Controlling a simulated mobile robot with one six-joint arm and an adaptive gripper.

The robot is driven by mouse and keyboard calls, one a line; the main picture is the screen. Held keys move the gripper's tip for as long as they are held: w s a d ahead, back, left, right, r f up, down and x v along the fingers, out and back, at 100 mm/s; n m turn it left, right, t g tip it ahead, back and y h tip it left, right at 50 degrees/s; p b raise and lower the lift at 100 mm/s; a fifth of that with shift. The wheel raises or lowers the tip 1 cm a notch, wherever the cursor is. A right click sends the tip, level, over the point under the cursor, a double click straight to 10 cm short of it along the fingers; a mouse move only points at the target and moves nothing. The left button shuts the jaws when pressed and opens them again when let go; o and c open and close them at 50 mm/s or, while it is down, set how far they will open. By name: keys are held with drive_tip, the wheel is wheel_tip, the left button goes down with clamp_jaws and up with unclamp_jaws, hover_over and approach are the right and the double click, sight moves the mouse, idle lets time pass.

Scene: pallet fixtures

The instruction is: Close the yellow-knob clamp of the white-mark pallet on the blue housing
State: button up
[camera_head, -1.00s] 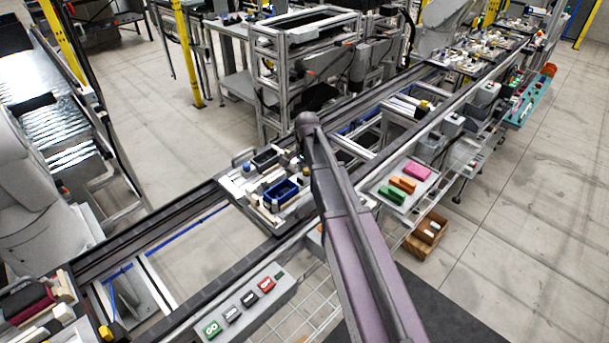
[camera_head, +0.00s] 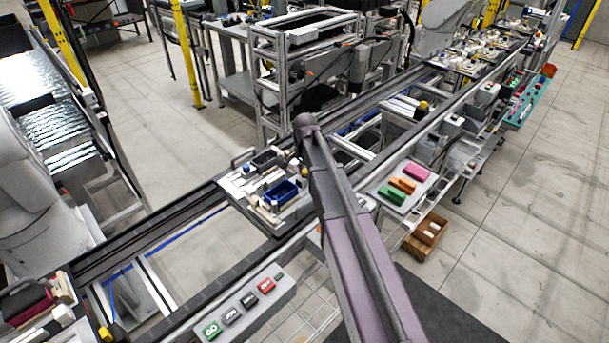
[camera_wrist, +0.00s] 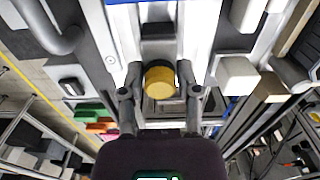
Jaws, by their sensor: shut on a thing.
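The yellow knob (camera_wrist: 160,81) of the clamp sits between the two fingers of my gripper (camera_wrist: 160,88) in the wrist view. The fingers are shut on it, one at each side. In the head view, the blue housing (camera_head: 281,193) lies on a pallet (camera_head: 243,202) on the conveyor, just left of my arm. My arm hides the right part of this pallet, the clamp and my gripper there. I cannot make out a white mark on the pallet.
A button panel (camera_head: 240,312) stands in front of the rail. A tray (camera_head: 385,199) with green, orange and pink blocks is at the right, above a wooden box (camera_head: 425,232). Light blocks (camera_wrist: 237,75) flank the knob.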

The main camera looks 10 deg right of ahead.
drive_tip(key=shift+s+a, duration=0.65)
drive_tip(key=shift+a, duration=0.25)
drive_tip(key=o, duration=0.9)
drive_tip(key=shift+w, duration=0.1)
drive_tip(key=shift+r, duration=0.1)
drive_tip(key=shift+r+p, duration=3.95)
drive_tip(key=shift+p, duration=0.1)
